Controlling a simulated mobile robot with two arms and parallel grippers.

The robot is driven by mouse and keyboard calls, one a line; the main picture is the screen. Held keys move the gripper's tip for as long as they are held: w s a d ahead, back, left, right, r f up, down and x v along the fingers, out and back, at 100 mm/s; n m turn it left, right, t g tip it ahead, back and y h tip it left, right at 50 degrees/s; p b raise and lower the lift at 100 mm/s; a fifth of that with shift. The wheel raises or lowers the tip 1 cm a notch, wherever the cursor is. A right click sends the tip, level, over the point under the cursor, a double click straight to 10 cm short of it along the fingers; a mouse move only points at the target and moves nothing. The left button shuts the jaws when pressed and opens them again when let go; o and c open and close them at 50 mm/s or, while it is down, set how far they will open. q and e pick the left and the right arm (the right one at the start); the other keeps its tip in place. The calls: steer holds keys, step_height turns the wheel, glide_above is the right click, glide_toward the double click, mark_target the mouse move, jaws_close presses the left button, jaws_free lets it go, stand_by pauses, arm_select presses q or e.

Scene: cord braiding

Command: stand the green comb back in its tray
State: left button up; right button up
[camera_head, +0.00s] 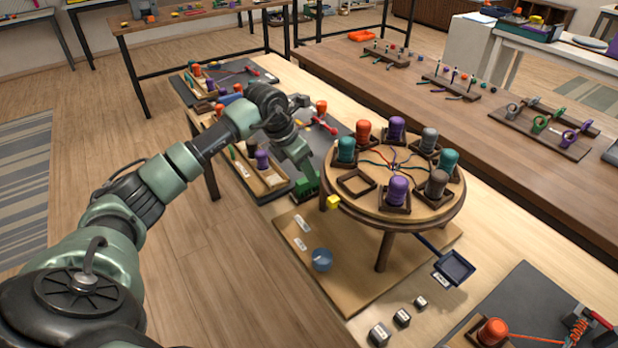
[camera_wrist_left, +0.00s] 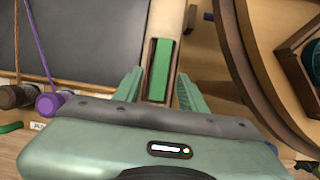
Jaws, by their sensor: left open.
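The green comb (camera_wrist_left: 160,70) shows in the left wrist view as a bright green strip inside a narrow wooden tray (camera_wrist_left: 174,85). It sits between the tray's side walls; I cannot tell how deep it sits or whether its teeth point down. My left gripper (camera_head: 306,184) is low over the table, just left of the round braiding stand. In the left wrist view its two green fingers (camera_wrist_left: 160,91) are spread, one on each side of the tray's near end. I cannot tell whether they touch anything. The gripper hides the comb and tray in the head view. My right gripper is out of view.
The round braiding stand (camera_head: 441,214) with several bobbins is close on the right. A wooden rack with bobbins (camera_head: 262,160) stands left of the gripper; a dark mat (camera_wrist_left: 88,40) lies beyond.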

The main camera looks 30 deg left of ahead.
arm_select(q)
steer(key=v, duration=0.8)
steer(key=shift+f, duration=0.1)
steer(key=shift+s, duration=0.1)
